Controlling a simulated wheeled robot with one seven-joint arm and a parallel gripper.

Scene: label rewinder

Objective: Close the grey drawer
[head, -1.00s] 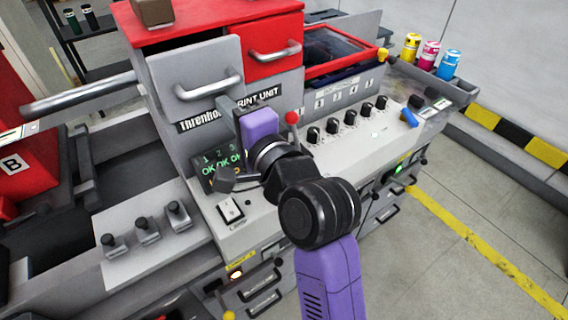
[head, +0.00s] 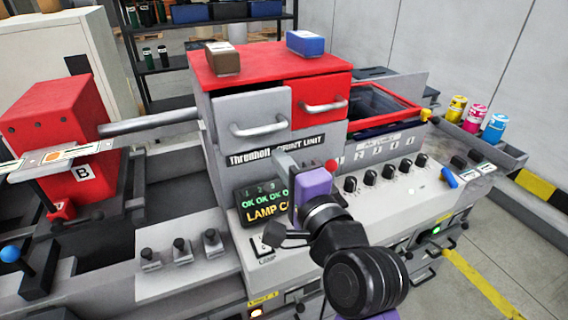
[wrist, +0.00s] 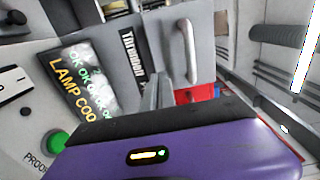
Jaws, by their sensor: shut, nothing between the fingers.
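The grey drawer (head: 232,108) is at the left of the red-topped cabinet (head: 205,66), with a bar handle (head: 258,129) on its front. Its front stands forward of the red drawer (head: 318,92) beside it, so it is partly open. My gripper (head: 283,162) is below and right of the grey drawer's handle, in front of the print unit panel, apart from the drawer. The wrist view shows my gripper (wrist: 156,92) with its fingers together and empty. The drawer front (wrist: 208,42) and its handle (wrist: 189,52) are beyond the fingertips there.
A brown box (head: 223,60) and a blue box (head: 305,43) stand on the cabinet top. Below are a lit display (head: 262,203), several black knobs (head: 371,180) and a red-balled lever (head: 332,166) close to my gripper. A long grey roller (head: 150,122) juts left.

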